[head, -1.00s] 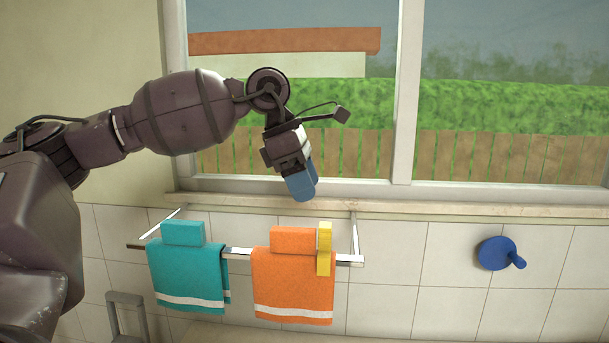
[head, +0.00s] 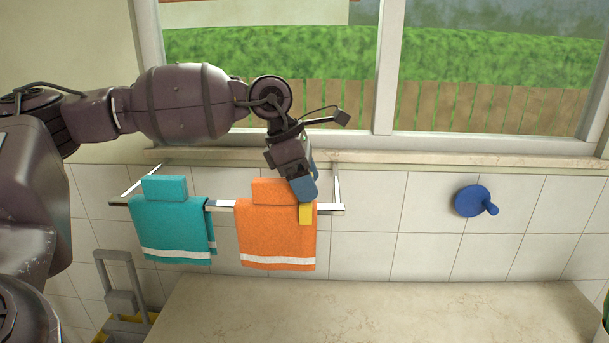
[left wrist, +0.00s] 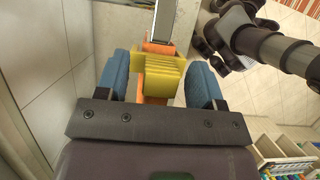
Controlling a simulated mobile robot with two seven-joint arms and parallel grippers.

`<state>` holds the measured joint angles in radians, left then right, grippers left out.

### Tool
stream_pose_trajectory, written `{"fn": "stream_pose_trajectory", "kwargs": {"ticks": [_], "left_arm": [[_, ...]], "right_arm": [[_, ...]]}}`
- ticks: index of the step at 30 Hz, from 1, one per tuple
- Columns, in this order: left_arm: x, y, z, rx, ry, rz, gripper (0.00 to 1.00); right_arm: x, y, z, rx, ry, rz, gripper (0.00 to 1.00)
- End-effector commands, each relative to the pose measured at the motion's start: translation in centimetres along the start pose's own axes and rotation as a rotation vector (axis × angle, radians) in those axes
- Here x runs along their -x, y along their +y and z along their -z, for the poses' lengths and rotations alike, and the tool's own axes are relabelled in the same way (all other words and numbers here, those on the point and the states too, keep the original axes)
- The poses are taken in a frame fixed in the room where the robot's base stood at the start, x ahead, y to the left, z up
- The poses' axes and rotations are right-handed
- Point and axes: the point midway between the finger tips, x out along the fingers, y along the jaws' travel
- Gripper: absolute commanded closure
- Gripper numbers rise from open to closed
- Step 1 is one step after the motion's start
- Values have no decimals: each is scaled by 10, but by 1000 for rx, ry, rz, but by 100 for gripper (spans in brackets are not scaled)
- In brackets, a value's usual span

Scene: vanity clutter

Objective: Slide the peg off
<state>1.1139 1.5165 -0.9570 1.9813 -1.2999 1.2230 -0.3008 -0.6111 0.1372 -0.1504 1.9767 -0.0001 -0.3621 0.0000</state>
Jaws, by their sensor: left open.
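The yellow peg (head: 305,215) sits clipped over the right edge of the orange towel (head: 270,240), on the metal rail (head: 221,206). In the head view only its lower part shows; my gripper covers the top. My left gripper (head: 303,190) is just above it, with blue fingers pointing down. In the left wrist view the ribbed yellow peg (left wrist: 165,68) lies between the two separated blue fingers of my left gripper (left wrist: 159,80), with a gap on each side. The gripper is open. My right gripper does not show clearly.
A teal towel (head: 170,228) hangs at the left of the rail. A blue wall hook (head: 474,201) is on the tiles to the right. A window ledge (head: 420,160) runs just above the rail. A pale counter (head: 330,310) lies below.

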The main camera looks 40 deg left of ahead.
Motion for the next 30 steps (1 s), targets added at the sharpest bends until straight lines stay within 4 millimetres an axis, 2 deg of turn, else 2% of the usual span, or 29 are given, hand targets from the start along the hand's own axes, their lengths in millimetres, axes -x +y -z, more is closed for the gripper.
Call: {"fn": "stream_pose_trajectory", "kwargs": {"ticks": [2,3,13,30], "left_arm": [[0,0,0,0,0,0,38],[0,0,0,0,0,0,41],[0,0,0,0,0,0,91],[19,0,-8,-1,0,-1,91]], "right_arm": [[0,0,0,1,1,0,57],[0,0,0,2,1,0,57],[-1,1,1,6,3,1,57],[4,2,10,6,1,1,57]]}}
